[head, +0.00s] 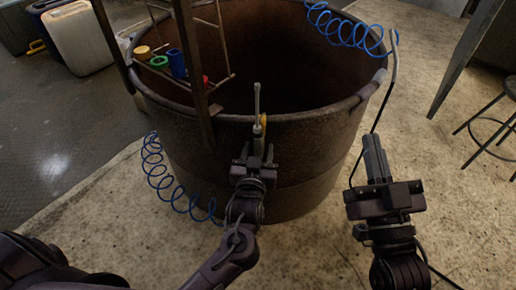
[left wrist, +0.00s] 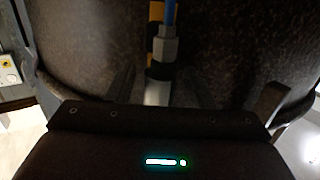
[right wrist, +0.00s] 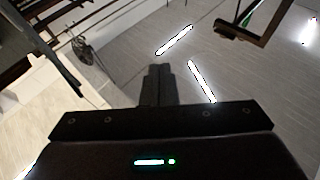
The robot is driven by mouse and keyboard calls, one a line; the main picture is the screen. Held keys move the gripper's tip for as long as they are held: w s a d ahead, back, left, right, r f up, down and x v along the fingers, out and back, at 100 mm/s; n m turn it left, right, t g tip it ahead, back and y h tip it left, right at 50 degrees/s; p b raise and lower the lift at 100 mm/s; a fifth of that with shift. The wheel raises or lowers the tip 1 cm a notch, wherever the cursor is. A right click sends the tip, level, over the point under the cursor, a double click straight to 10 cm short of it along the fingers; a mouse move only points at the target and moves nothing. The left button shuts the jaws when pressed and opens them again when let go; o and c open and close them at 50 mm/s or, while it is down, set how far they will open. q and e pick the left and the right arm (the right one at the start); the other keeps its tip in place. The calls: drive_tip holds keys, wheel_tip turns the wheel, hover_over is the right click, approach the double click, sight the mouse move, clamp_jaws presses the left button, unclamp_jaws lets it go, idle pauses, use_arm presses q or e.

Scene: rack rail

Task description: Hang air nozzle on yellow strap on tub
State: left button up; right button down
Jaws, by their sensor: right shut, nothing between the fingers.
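The tub (head: 310,150) is large, round and rusty brown. The grey metal air nozzle (head: 257,103) stands upright at the tub's near wall, its tip above the rim. The yellow strap (head: 263,121) shows right beside it; I cannot tell whether the nozzle hangs on it. The left wrist view shows the nozzle's hex fitting (left wrist: 165,46), with blue hose and the yellow strap (left wrist: 156,11) above. My left gripper (head: 256,160) is open, its fingers on either side of the nozzle's lower part with gaps. My right gripper (head: 375,158) is shut and empty, right of the tub.
Blue coiled hose (head: 158,178) hangs along the tub's left side; another coil (head: 340,27) is at the back right rim. A rack with colored rings and cups (head: 177,63) stands at the tub's left. A bent metal rod (head: 393,62) is near my right gripper. A stool (head: 490,125) is far right.

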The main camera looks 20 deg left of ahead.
use_arm(q)
drive_tip(key=shift+r, duration=0.2)
use_arm(e)
drive_tip(key=shift+s, duration=0.1)
use_arm(q)
drive_tip(key=shift+s+r, duration=0.15)
use_arm(e)
wheel_tip(320, 180, up, 5)
drive_tip(key=s+t+y, duration=0.1)
drive_tip(key=s+t, duration=0.1)
use_arm(q)
drive_tip(key=p+v, duration=0.2)
drive_tip(key=v, duration=0.5)
drive_tip(key=shift+s+d, duration=0.2)
drive_tip(key=shift+s, duration=0.05)
use_arm(e)
wheel_tip(320, 180, down, 14)
drive_tip(key=w+g+h, duration=0.2)
drive_tip(key=g+h, duration=0.1)
drive_tip(key=g, duration=0.4)
drive_tip(key=shift+w+a+f, duration=0.15)
drive_tip(key=shift+a+f, duration=0.05)
drive_tip(key=shift+a, duration=0.25)
